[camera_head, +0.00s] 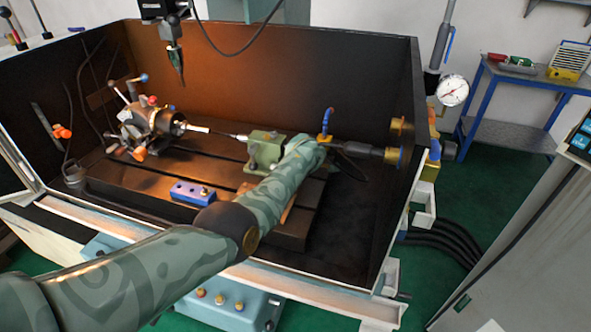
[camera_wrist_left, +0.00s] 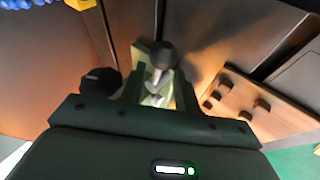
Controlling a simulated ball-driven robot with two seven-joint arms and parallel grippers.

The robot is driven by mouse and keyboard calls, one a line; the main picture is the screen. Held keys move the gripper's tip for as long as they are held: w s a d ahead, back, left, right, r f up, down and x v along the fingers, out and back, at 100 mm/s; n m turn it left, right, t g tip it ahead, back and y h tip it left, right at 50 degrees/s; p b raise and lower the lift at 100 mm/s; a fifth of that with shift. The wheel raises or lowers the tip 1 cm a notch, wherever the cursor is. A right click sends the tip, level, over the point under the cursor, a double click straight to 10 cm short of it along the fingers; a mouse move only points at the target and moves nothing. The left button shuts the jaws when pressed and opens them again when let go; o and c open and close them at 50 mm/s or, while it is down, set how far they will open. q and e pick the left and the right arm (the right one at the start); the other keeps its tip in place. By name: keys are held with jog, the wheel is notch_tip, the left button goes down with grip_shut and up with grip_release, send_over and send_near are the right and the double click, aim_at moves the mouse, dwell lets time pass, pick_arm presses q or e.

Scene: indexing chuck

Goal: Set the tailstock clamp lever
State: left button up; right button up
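The green tailstock (camera_head: 265,148) stands on the dark slotted bed, partly hidden behind my left arm. In the left wrist view, the clamp lever appears as a dark ball knob (camera_wrist_left: 164,54) on a short metal stem, in front of pale green metal. My left gripper (camera_wrist_left: 160,88) points at it, its dark green fingers spread to either side of the stem. I see no clear contact with the lever. In the head view, my left arm reaches across the front rim and its forearm hides the fingers. My right gripper is not in view.
The chuck (camera_head: 150,122) with orange-tipped handles stands left on the bed. A blue block (camera_head: 192,193) lies at the bed's front. A wooden board (camera_wrist_left: 240,100) with several dark pegs is right of the gripper. A black knob (camera_wrist_left: 100,82) is at its left. Dark walls enclose the bed.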

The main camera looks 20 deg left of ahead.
pick_arm(q)
jog(key=p+v, duration=0.5)
jog(key=v, duration=0.2)
